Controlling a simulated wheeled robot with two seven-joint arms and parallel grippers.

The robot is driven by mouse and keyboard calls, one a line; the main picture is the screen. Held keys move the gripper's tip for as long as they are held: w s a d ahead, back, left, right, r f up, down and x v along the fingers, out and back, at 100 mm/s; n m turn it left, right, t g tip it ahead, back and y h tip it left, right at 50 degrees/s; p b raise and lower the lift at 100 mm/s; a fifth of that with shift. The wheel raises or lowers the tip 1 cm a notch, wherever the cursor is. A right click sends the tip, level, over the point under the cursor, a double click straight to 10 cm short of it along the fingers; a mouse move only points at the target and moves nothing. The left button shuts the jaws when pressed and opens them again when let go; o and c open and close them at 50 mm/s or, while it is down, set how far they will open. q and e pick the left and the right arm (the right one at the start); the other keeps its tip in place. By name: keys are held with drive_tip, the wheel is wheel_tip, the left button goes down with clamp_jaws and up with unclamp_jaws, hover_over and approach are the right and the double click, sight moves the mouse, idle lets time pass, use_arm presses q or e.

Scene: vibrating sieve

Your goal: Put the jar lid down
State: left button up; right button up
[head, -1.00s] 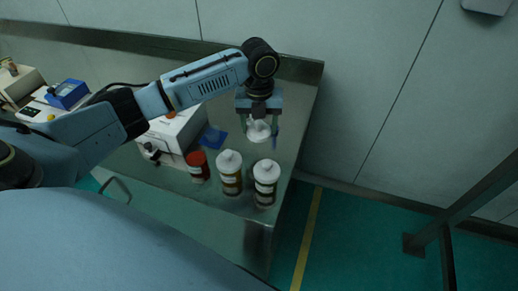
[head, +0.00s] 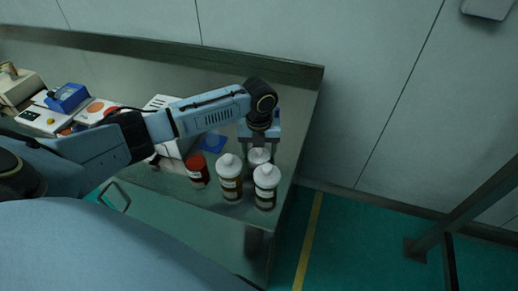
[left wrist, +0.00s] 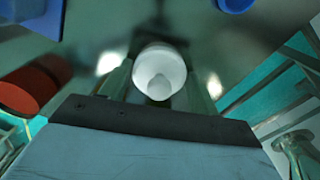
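The white jar lid (head: 258,157), with a raised knob, is between the fingers of my left gripper (head: 260,150), just behind two jars on the steel table. In the left wrist view the lid (left wrist: 160,72) sits between both fingers, and the gripper is shut on it. The left jar (head: 230,183) and the right jar (head: 266,190) have white tops and brown contents. The jars hide part of the space under the lid, so I cannot tell whether it touches anything below. My right gripper is not in view.
A red-topped jar (head: 197,170) stands left of the white-topped jars. A blue square (head: 212,141) lies on the table (head: 292,110) behind it. White devices (head: 40,120) stand further left. The table's right edge is close to the jars. The table behind my gripper is clear.

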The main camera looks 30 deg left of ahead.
use_arm(q)
drive_tip(key=o, duration=0.4)
drive_tip(key=shift+o, duration=0.2)
wheel_tip(320, 180, up, 12)
drive_tip(key=p, duration=0.1)
drive_tip(key=shift+r, duration=0.2)
idle(0.4)
